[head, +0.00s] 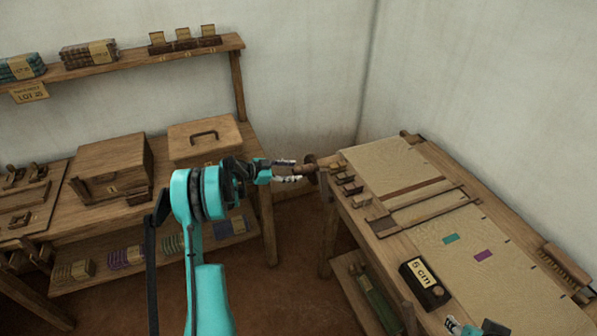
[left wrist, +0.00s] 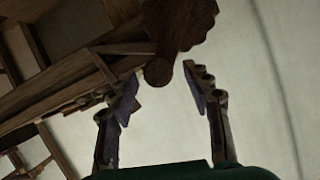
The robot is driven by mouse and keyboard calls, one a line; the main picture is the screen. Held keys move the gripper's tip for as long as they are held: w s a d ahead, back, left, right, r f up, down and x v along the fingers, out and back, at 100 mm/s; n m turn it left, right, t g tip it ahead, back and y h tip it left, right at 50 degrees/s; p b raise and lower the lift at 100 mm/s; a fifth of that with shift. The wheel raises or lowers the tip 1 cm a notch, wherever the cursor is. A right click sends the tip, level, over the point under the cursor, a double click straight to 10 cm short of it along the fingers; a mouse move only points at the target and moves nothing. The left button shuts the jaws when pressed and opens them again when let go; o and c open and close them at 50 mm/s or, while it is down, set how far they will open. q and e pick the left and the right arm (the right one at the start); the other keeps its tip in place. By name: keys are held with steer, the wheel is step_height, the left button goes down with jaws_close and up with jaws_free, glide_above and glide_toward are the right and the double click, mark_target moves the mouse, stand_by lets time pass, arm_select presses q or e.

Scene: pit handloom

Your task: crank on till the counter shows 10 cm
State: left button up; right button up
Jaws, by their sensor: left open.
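The loom (head: 400,165) stands at the right with pale cloth on its top. Its crank (head: 310,168) is a wooden disc with a handle at the loom's far left corner. My left gripper (head: 292,172) is at the crank handle, with its fingers spread. In the left wrist view the rounded end of the wooden handle (left wrist: 158,72) lies between and just beyond the open fingers (left wrist: 165,98), with gaps on both sides. The counter (head: 423,278) on the loom's near side reads 5 cm.
A bench at the left holds a wooden box (head: 110,165) and a handled case (head: 203,140). A shelf (head: 150,55) with bundles and a lot tag runs above it. A brush (head: 566,265) lies at the loom's right edge. Floor shows between bench and loom.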

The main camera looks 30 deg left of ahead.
arm_select(q)
steer(key=v, duration=0.8)
steer(key=shift+s+a, duration=0.1)
